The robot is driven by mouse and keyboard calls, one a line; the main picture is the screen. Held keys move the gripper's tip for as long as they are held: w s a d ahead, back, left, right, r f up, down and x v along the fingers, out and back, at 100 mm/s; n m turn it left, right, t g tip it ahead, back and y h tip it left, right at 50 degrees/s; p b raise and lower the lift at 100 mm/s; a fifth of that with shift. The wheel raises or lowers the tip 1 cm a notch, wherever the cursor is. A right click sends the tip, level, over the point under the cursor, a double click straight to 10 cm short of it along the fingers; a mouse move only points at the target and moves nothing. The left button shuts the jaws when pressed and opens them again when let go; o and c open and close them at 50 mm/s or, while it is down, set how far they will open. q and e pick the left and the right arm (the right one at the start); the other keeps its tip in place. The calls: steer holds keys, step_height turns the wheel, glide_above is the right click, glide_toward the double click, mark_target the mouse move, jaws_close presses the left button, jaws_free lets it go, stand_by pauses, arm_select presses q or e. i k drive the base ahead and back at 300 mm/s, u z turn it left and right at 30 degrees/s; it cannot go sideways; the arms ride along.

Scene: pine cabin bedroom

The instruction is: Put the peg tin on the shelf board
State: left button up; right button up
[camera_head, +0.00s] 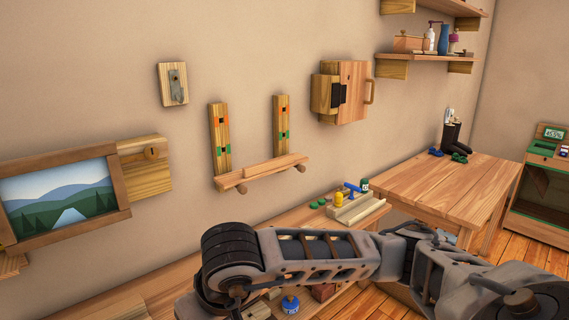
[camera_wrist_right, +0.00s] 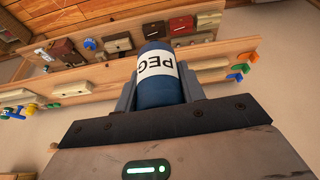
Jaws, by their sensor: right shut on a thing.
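The peg tin (camera_wrist_right: 158,92) is a dark blue cylinder with a white label reading "PEG" in the right wrist view. My right gripper (camera_wrist_right: 160,83) is shut on it, one finger on each side. In the head view my right arm crosses the lower middle, but its gripper and the tin cannot be made out. The shelf board (camera_head: 262,172) is a narrow wooden ledge on the wall, below two upright posts with red and green marks. Its top looks bare except for a low wooden block along the back. My left gripper is in neither view.
A long bench below the shelf board holds a yellow and blue item (camera_head: 339,199), green pieces and a wooden tray (camera_head: 357,209). A small wall cabinet (camera_head: 342,92) juts out to the right of the shelf board. A blue jar (camera_head: 290,304) sits low behind my arm.

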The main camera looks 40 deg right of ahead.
mark_target(263, 166)
steer(key=z, duration=2.5)
steer(key=i, duration=1.9)
steer(key=u, duration=2.55)
